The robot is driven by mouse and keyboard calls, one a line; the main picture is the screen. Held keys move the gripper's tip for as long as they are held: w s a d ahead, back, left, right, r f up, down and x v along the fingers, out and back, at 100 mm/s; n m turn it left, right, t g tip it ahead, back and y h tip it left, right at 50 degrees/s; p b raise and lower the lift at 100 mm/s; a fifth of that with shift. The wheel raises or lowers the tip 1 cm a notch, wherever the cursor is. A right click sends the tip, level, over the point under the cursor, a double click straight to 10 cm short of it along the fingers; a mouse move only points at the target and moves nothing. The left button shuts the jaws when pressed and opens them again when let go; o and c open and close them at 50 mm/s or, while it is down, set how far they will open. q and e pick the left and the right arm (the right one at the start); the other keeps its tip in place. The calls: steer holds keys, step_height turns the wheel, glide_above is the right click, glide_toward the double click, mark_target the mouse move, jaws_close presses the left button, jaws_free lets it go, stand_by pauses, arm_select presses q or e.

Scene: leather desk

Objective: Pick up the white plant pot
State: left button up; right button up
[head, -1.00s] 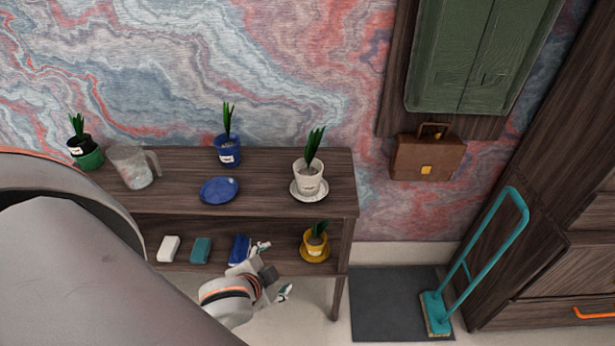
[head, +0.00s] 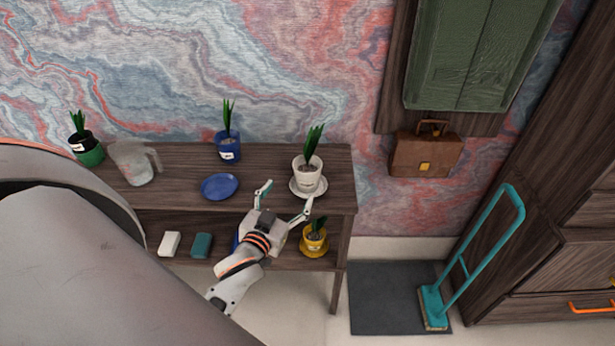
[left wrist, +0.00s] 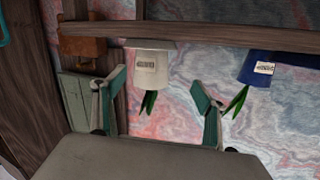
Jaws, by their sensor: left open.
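The white plant pot (head: 308,178) with a green plant stands upright on a white saucer (head: 294,188), on the shelf's top right. My left gripper (head: 287,194) is open and empty in front of the shelf's top edge, lower left of the white pot and apart from it. The left wrist view is upside down; there the white pot (left wrist: 152,70) appears between the open fingertips of my left gripper (left wrist: 160,88), farther off. My right gripper is not seen.
On the shelf top (head: 265,170) are a blue pot (head: 228,150), a blue plate (head: 219,187), a clear jug (head: 134,165) and a green pot (head: 90,154). A yellow pot (head: 314,243) stands on the lower shelf. A teal-handled broom (head: 468,265) stands at right.

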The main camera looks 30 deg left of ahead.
mark_target(302, 176)
arm_select(q)
steer(key=shift+w+d+r+n+t, duration=0.25)
steer(key=shift+w+r+n+t, duration=0.4)
steer(key=shift+t, duration=0.15)
steer(key=shift+w, duration=0.3)
steer(key=x, duration=0.6)
steer(key=shift+d+r+p, duration=0.1)
steer(key=shift+d+p, duration=0.2)
steer(key=shift+w+a, duration=0.1)
steer(key=shift+w, duration=0.5)
steer(key=c, duration=1.5)
steer(key=shift+c, duration=0.7)
steer(key=shift+r, duration=0.15)
